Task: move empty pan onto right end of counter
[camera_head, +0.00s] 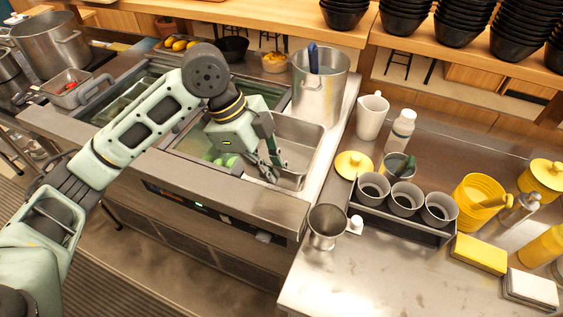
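The empty pan (303,133) is a rectangular steel pan at the right end of the topping unit's well, with a bare inside. My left arm reaches across the unit from the left. My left gripper (272,167) points down at the pan's left side, and its dark fingers overlap the pan's left wall. The arm and gripper hide part of that wall, so I cannot tell whether the fingers are closed on it. The steel counter (385,275) lies to the right of the unit. My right gripper is out of view.
A tall steel pot (321,90) stands behind the pan. A metal cup (326,228), a holder with grey cups (405,199), a white pitcher (371,117) and a yellow sponge (479,254) stand on the counter. The counter's front middle is clear.

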